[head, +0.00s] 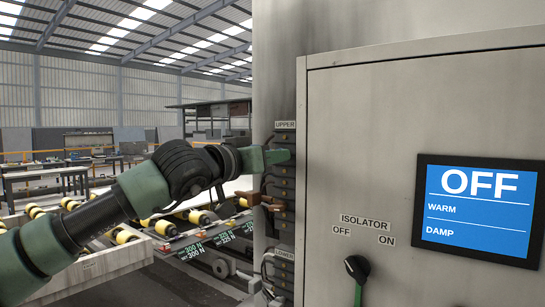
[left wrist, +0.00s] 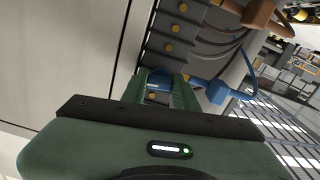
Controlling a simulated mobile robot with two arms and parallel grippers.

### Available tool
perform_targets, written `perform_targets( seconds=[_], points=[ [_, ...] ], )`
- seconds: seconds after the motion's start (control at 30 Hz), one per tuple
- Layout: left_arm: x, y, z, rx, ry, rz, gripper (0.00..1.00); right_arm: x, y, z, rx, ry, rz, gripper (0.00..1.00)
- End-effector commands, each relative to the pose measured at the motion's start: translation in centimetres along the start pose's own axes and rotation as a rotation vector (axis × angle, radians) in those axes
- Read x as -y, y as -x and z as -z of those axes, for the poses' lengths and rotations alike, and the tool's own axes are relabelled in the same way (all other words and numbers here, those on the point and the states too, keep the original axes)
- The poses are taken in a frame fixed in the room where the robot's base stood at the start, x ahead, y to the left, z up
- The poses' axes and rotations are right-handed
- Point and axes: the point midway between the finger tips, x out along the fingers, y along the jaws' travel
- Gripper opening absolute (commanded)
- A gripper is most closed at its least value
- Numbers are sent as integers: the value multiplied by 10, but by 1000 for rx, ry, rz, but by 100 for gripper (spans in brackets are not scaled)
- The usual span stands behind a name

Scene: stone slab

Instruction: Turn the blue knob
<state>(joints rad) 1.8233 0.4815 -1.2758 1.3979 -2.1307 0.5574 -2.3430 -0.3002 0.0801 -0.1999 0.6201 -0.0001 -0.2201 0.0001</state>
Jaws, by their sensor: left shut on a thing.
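My left gripper (head: 282,156) reaches in from the left to a column of dark blocks on the side of the grey cabinet, just below the "UPPER" label. In the left wrist view its green fingers (left wrist: 160,90) are shut on the blue knob (left wrist: 158,76), which shows as a blue rounded part between them. A blue fitting with a hose (left wrist: 216,90) sticks out just right of the fingers. In the head view the gripper hides the knob. My right gripper is not in view.
The grey cabinet (head: 400,100) has a screen (head: 480,210) reading "OFF, WARM, DAMP" and a black isolator handle (head: 357,268). Brown fittings (head: 262,199) stick out below my gripper. A roller conveyor (head: 120,262) stands at the left.

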Motion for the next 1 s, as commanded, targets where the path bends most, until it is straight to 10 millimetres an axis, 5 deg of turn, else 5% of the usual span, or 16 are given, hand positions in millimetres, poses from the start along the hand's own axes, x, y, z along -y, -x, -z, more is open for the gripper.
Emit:
perform_targets(
  seconds=[0.3,0.33,0.4,0.77,1.0],
  points=[
    [0,-2,-9,16,2,1,0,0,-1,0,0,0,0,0],
    [0,-2,-9,15,2,1,38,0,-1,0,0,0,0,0],
    [0,-2,-8,14,2,1,51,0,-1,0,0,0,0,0],
    [0,4,-4,4,1,0,51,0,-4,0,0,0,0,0],
    [2,42,-7,4,0,1,51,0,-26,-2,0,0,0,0]
  ],
)
